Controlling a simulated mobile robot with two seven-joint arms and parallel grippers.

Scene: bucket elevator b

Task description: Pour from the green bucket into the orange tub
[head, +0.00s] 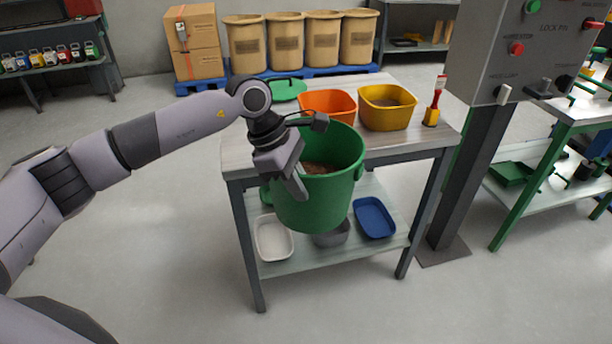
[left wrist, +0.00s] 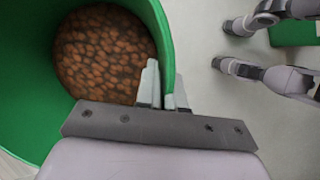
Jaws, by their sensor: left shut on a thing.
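The green bucket (head: 318,205) hangs in front of the table's front edge, with brown bean-like pieces (left wrist: 103,52) inside, well below the rim. My left gripper (head: 298,188) is shut on the bucket's rim at its near left side. The left wrist view shows the fingers (left wrist: 163,88) with the bucket wall (left wrist: 160,35) between them. The bucket looks close to upright, perhaps slightly tilted. The orange tub (head: 329,102) stands on the tabletop behind the bucket, apart from it and partly hidden by bucket and wrist. My right gripper cannot be made out.
A green lid (head: 287,90) lies behind. The lower shelf holds white (head: 273,238) and blue trays (head: 374,218). A control box (head: 515,50) on a post stands right.

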